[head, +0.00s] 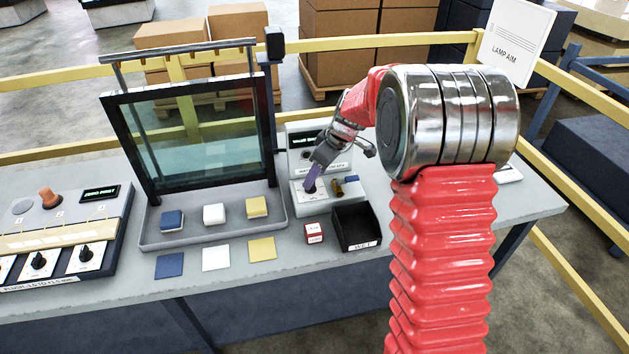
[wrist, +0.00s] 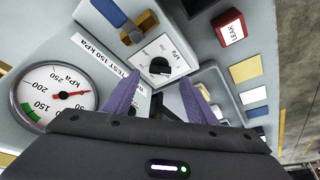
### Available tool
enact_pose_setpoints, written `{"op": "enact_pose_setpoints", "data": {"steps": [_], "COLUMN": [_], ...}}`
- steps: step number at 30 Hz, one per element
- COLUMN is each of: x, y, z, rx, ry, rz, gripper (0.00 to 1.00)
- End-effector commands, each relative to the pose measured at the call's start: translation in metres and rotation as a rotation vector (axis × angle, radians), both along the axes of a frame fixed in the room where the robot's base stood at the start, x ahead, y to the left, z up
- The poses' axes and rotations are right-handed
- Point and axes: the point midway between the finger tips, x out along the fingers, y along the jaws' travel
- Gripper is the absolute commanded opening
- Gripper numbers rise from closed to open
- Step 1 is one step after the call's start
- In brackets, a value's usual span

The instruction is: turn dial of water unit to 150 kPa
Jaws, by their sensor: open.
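The water unit (head: 327,141) is a grey box on the table, right of the glass frame. Its dial (wrist: 160,66) is a dark knob on a white kPa plate in the wrist view. A label (wrist: 103,57) reads TEST 150 kPa. The round gauge (wrist: 38,80) has a green band near 150; its red needle points right, away from the band. My gripper (head: 313,178) is over the dial's plate and hides much of it in the head view. In the wrist view my gripper (wrist: 158,93) has its purple fingers open, apart at either side below the knob, holding nothing.
A blue-handled brass valve (wrist: 118,18) sits close beside the dial. A red-and-white LEAK block (head: 314,233) and a black WET bin (head: 381,226) stand in front. A glass frame in a grey tray (head: 185,240) with coloured blocks is left. Yellow rails (head: 400,41) run behind.

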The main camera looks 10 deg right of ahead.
Motion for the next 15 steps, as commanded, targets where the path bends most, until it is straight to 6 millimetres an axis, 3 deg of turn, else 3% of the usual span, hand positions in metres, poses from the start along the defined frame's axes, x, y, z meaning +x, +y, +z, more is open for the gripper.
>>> {"op": "enact_pose_setpoints", "data": {"steps": [6,15], "x": [0.008,0.011], "y": [0.008,0.010], "z": [-0.028,-0.037], "rx": [0.000,-0.001], "ry": [0.001,-0.001], "rz": [0.000,0.000], "gripper": [0.52,0.52]}}
